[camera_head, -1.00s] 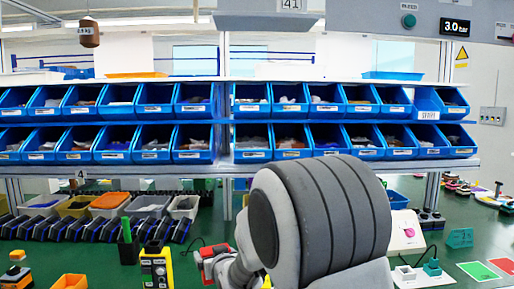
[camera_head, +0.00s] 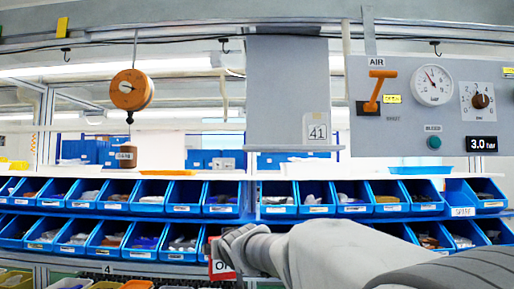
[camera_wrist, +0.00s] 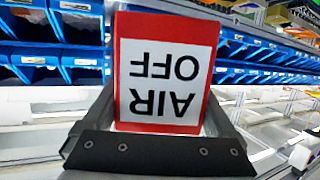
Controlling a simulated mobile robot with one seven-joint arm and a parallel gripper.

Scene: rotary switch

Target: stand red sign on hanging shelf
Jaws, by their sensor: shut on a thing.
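A red sign (camera_wrist: 165,15) with a white panel reading "AIR OFF" fills the middle of the wrist view, upside down in that picture. My gripper (camera_wrist: 162,100) is shut on it, with a finger along each side. In the head view the sign (camera_head: 220,268) is partly hidden behind my gripper (camera_head: 232,250), held in front of the lower row of blue bins. A long shelf (camera_head: 225,174) runs above the two bin rows. The sign is below this shelf and apart from it.
Blue bins (camera_head: 185,196) fill both rows. A spring scale (camera_head: 131,90) with a hanging brown weight (camera_head: 126,156) is at left. A grey air panel (camera_head: 400,135) with an orange lever (camera_head: 377,88) and gauge is at right. Trays stand on the shelf, with bare stretches between.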

